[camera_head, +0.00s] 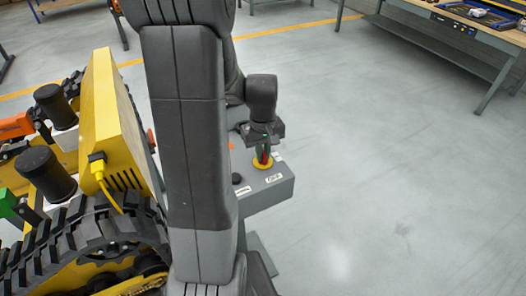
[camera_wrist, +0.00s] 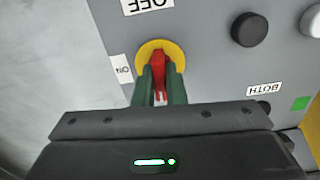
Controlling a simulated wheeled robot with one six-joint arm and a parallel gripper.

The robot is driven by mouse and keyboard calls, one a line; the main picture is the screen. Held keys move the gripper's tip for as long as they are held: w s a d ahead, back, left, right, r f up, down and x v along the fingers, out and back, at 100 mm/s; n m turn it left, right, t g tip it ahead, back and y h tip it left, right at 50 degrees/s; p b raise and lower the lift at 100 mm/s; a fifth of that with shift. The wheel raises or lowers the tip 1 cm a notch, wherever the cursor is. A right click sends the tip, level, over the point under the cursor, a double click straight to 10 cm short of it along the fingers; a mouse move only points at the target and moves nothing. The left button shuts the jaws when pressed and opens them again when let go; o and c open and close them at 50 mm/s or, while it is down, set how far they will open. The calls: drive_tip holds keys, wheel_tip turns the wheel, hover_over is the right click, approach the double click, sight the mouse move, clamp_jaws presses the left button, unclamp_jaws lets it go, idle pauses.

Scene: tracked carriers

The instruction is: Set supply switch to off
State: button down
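The supply switch is a red handle (camera_wrist: 158,66) on a round yellow plate (camera_wrist: 144,52), set in a grey control box (camera_wrist: 205,75). In the wrist view an "OFF" label (camera_wrist: 147,4) lies above the plate and an "ON" label (camera_wrist: 122,69) to its left, both turned. The handle runs roughly up and down in that view, in line with the OFF label. My gripper (camera_wrist: 160,82) has its green fingers on both sides of the handle, seemingly shut on it. In the head view my gripper (camera_head: 264,146) points down at the yellow plate (camera_head: 262,164); my arm hides part of the box.
Black knobs (camera_wrist: 249,29), a "BOTH" label (camera_wrist: 264,89) and a green patch (camera_wrist: 301,103) share the panel. A yellow tracked carrier (camera_head: 105,125) stands left of the box. Open floor (camera_head: 390,190) lies right; a workbench (camera_head: 480,30) is at the back right.

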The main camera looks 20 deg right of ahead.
drive_tip(key=shift+n, duration=0.6)
drive_tip(key=c, duration=1.5)
unclamp_jaws()
wheel_tip(320, 180, up, 14)
drive_tip(key=shift+f, duration=0.1)
